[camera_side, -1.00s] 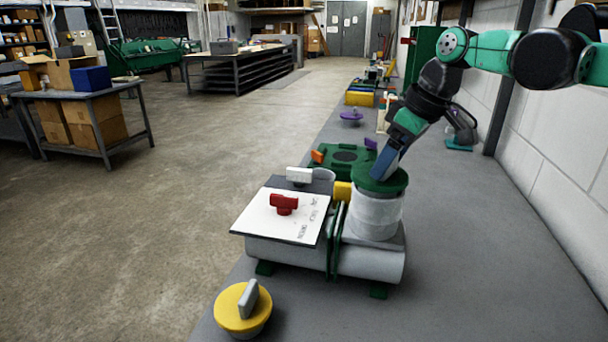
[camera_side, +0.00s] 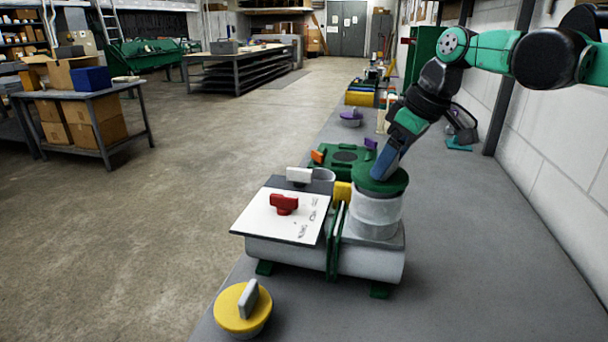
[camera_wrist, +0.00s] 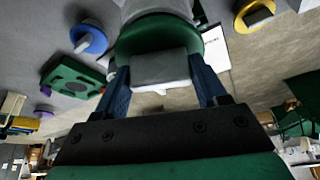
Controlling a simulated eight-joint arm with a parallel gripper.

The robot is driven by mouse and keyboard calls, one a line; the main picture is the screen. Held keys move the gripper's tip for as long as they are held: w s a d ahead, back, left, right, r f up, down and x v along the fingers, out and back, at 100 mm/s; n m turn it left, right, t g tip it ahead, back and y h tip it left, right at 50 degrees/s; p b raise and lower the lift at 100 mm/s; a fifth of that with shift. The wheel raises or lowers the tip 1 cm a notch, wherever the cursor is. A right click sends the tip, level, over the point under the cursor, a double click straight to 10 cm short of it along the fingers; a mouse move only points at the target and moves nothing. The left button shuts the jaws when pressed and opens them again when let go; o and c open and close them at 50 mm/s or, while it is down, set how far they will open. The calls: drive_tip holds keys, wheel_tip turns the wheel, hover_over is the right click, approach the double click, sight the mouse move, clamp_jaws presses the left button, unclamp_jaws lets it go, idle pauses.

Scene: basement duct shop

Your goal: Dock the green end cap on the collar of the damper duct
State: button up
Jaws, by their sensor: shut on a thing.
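The green end cap (camera_side: 380,182) sits at the top of the pale collar (camera_side: 376,215), which stands upright from the damper duct (camera_side: 372,262). My gripper (camera_side: 384,170) comes down onto the cap from above, tilted. In the wrist view my gripper (camera_wrist: 160,68) has its two fingers shut on the grey tab (camera_wrist: 160,70) of the green cap, whose green disc (camera_wrist: 128,42) shows behind it. The cap looks about level over the collar. I cannot tell whether it is fully seated, as the rim between them is small in view.
A white plate (camera_side: 285,225) with a red handle (camera_side: 284,204) covers the duct's left part. A yellow cap (camera_side: 242,308) lies at the near bench edge. A green fixture (camera_side: 340,158) stands behind. The bench right of the duct (camera_side: 490,260) is clear.

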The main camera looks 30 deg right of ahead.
drive_tip(key=shift+f, duration=0.65)
drive_tip(key=o, duration=1)
drive_tip(key=shift+v, duration=5.55)
drive_tip(key=s+f+m+t, duration=0.1)
drive_tip(key=f, duration=0.4)
drive_tip(key=s+a+f+m+t+h, duration=0.1)
drive_tip(key=s+f+m, duration=0.1)
drive_tip(key=f, duration=0.4)
drive_tip(key=s+a+f+m, duration=0.1)
drive_tip(key=f, duration=0.5)
drive_tip(key=shift+s+t+h, duration=0.2)
drive_tip(key=shift+t+h, duration=0.1)
drive_tip(key=shift+t, duration=0.1)
